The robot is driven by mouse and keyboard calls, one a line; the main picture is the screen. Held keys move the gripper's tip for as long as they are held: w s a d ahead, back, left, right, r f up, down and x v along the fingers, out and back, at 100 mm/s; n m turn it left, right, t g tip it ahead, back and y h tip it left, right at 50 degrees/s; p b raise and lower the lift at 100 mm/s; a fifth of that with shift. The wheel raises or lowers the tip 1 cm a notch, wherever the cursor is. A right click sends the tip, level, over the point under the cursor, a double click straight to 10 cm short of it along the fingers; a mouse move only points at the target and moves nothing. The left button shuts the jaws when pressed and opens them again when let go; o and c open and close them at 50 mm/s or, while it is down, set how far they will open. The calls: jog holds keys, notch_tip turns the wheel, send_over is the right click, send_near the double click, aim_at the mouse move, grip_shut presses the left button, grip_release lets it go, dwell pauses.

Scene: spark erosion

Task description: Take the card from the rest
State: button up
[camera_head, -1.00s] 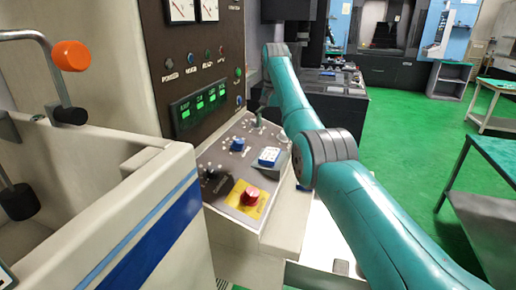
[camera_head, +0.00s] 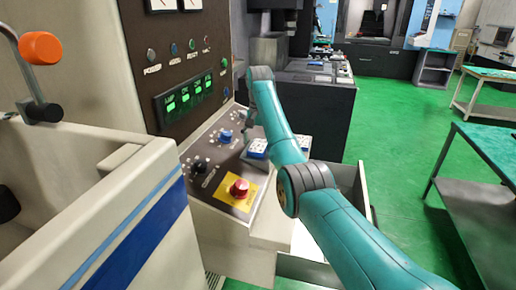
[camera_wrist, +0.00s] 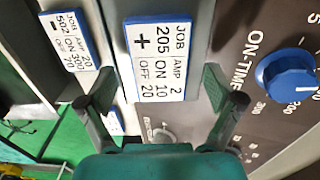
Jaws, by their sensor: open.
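A white card with blue edges (camera_wrist: 158,55), printed "JOB 205", plus sign, "AMP 2", "ON 10", "OFF 20", lies ahead of my gripper (camera_wrist: 158,85) in the wrist view. My gripper is open, one finger toward each side of this card; I cannot tell whether they touch it. A second blue-edged card (camera_wrist: 68,42), marked "JOB 502" and a minus sign, is to the left. In the head view, a white and blue card (camera_head: 257,149) shows on the sloped panel beside my arm. My gripper (camera_head: 247,132) is small and partly hidden there.
A blue knob (camera_wrist: 288,77) marked "ON-TIME" stands close right of the gripper. The panel also bears a red button on a yellow plate (camera_head: 239,188). An open drawer-like tray (camera_head: 362,195) lies under my arm.

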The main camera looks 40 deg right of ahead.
jog(key=shift+f, duration=0.5)
jog(key=c, duration=1.3)
